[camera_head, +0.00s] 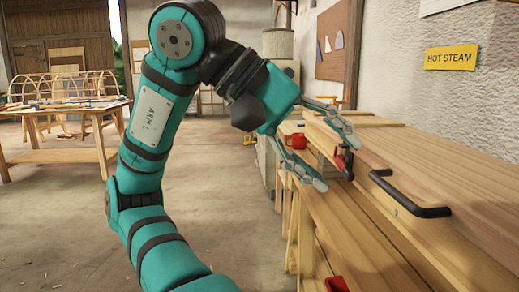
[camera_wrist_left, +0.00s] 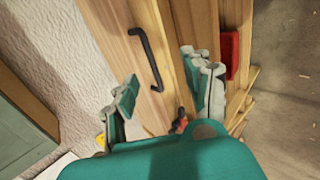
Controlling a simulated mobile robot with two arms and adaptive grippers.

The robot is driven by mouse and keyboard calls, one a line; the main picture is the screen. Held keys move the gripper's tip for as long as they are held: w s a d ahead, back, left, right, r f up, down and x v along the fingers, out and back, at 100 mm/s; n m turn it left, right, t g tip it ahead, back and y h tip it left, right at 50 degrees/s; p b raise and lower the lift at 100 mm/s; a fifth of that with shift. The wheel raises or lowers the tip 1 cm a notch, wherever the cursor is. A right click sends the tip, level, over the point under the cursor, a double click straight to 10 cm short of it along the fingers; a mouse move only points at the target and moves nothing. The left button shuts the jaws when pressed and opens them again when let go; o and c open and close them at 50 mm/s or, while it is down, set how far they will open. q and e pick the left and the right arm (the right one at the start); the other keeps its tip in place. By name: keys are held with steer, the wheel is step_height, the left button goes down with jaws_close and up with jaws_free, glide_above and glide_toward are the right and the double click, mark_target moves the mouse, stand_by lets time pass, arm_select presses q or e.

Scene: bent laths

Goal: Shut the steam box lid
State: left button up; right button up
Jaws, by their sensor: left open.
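The steam box (camera_head: 440,262) is a long, pale wooden box along the right wall. Its broad plank lid (camera_head: 450,170) carries a black bar handle (camera_head: 410,195) near the front edge. I cannot tell whether the lid is fully down. My left gripper (camera_head: 336,162) is open and empty at the box's far end, beyond the handle and apart from it. In the left wrist view the handle (camera_wrist_left: 148,60) stands ahead of the spread fingers (camera_wrist_left: 166,84), nearer the left finger. My right gripper is not in view.
A small red-and-black fitting (camera_head: 344,160) sits on the box front by my left fingers. A red mug (camera_head: 296,141) stands beyond. A red object (camera_head: 337,285) lies on the lower ledge (camera_head: 345,240). A yellow sign (camera_head: 451,58) hangs above. The floor (camera_head: 235,200) left of the bench is mostly clear.

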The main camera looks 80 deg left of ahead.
arm_select(q)
steer(key=s+r, duration=0.1)
steer(key=s, duration=0.8)
steer(key=shift+a, duration=0.35)
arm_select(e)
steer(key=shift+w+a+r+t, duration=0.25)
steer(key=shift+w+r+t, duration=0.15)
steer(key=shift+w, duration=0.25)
arm_select(q)
steer(key=shift+r, duration=0.1)
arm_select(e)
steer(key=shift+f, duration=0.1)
